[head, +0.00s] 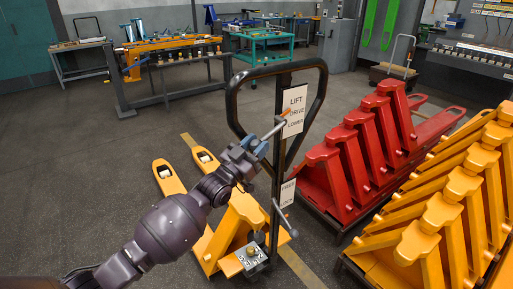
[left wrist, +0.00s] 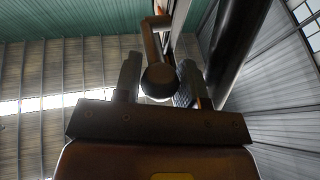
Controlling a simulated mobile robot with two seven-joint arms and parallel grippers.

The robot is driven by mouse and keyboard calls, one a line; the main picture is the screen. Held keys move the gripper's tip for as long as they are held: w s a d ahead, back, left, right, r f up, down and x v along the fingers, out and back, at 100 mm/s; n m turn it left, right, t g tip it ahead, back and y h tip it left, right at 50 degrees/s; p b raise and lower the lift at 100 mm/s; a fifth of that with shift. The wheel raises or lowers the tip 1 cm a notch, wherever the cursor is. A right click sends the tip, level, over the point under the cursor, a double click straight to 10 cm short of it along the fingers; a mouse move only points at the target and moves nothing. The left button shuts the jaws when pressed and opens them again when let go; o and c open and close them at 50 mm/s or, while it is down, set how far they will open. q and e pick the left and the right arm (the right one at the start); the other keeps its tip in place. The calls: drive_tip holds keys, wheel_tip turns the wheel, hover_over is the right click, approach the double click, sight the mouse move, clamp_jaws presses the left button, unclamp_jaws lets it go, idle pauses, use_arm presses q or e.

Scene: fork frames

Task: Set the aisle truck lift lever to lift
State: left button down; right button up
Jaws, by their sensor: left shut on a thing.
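The aisle truck (head: 240,222) is yellow with a black post and a black loop handle (head: 323,85). A white plate (head: 295,108) on the post reads LIFT, DRIVE, LOWER from top to bottom. The lift lever (head: 275,128) is a grey rod in front of this plate, with an orange part at its plate end, beside the DRIVE line. My left gripper (head: 256,147) is shut on the lever's outer end. In the left wrist view, the lever's dark round knob (left wrist: 160,78) sits between the two fingers. My right gripper is not in view.
A second lever (head: 283,218) and a smaller sign (head: 287,193) are lower on the post. Red trucks (head: 350,150) and yellow trucks (head: 440,215) stand in rows at the right. A workbench (head: 165,75) is behind. Open floor lies left of the truck.

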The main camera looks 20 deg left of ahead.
use_arm(q)
drive_tip(key=shift+w+f, duration=0.1)
drive_tip(key=shift+f, duration=0.3)
drive_tip(key=shift+r, duration=0.15)
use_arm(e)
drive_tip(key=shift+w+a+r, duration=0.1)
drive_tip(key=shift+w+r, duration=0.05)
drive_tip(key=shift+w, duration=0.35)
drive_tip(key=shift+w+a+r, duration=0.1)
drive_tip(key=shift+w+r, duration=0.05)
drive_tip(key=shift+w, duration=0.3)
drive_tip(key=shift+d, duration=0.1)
use_arm(q)
drive_tip(key=c, duration=1)
unclamp_jaws()
drive_tip(key=v, duration=1)
drive_tip(key=shift+s+f, duration=0.3)
drive_tip(key=shift+f, duration=0.05)
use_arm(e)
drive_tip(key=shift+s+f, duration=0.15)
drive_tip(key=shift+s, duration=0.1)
